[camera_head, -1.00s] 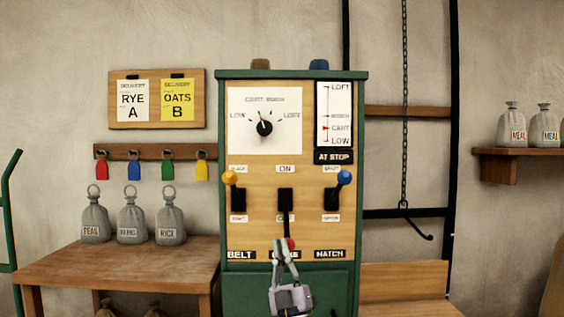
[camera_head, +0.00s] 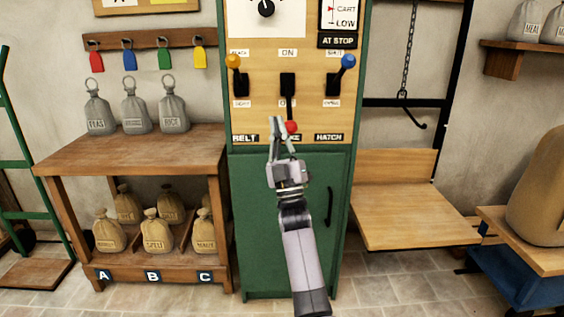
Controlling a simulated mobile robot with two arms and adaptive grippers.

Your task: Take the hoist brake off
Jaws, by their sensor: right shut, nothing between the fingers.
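The green control cabinet (camera_head: 290,220) has a wood panel with several slots. The middle lever (camera_head: 290,105), under the "ON" label, hangs down and ends in a red knob (camera_head: 291,127). The label below it is partly hidden by my right gripper, with only its last letters showing. My right gripper (camera_head: 276,122) is shut and empty, just left of the red knob. I cannot tell whether it touches the knob. My left gripper is not in view.
A yellow-knobbed lever (camera_head: 233,62) marked BELT and a blue-knobbed lever (camera_head: 348,62) marked HATCH stand raised on either side. A table (camera_head: 140,147) with sacks is at left.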

